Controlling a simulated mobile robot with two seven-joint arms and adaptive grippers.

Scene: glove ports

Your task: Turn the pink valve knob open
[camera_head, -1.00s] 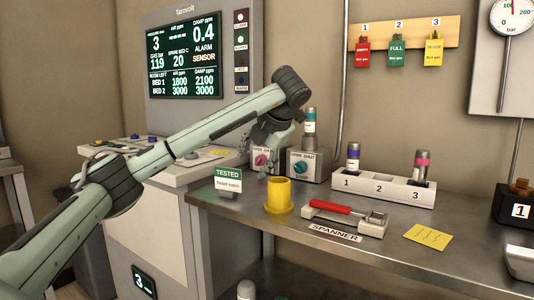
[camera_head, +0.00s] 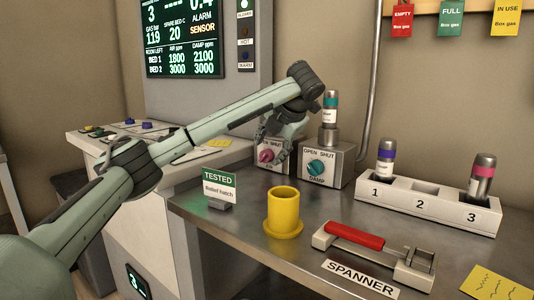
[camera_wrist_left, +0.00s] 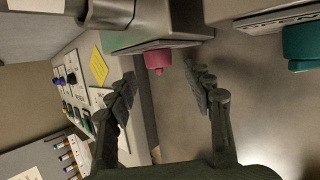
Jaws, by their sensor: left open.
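The pink valve knob (camera_head: 267,156) is on the front of a grey box labelled OPEN and SHUT, partly hidden behind my left gripper (camera_head: 275,146). In the left wrist view the pink knob (camera_wrist_left: 157,60) lies just beyond the fingertips, in the gap between the two spread fingers. The left gripper (camera_wrist_left: 165,80) is open and empty, and appears apart from the knob. The knob's exact pointer position is hard to tell. My right gripper is in neither view.
A teal knob (camera_head: 316,167) on a similar box stands just to the right; it also shows in the left wrist view (camera_wrist_left: 301,45). A TESTED sign (camera_head: 219,187), a yellow cup (camera_head: 283,212), a red-handled spanner (camera_head: 354,235) and a numbered rack (camera_head: 428,203) are on the bench.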

